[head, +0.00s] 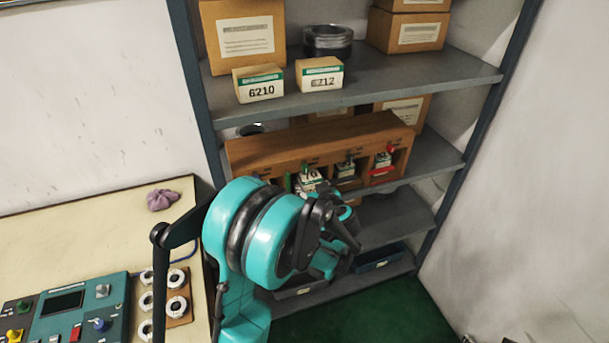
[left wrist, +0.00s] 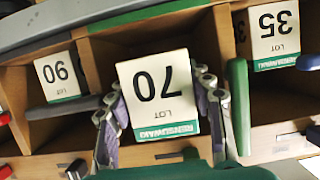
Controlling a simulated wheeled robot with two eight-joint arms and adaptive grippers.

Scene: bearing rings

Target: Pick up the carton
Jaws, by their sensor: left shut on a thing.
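The carton (left wrist: 160,92) is a small white-faced box marked 70 with a green band, upside down in the left wrist view. In the head view it (head: 309,177) is at the front of the wooden rack (head: 310,142), at a compartment opening. My left gripper (left wrist: 160,100) has a finger on each side of the carton and is shut on it. In the head view the left gripper (head: 318,196) is partly hidden by my arm. I cannot tell whether the carton touches the compartment floor. My right gripper is not in view.
Neighbouring compartments hold similar cartons, one marked 35 (left wrist: 274,35) and another (left wrist: 58,77). Wooden dividers stand close on both sides. The shelf above holds cartons 6210 (head: 258,83) and 6212 (head: 320,75). A bench with a control panel (head: 75,310) is at the left.

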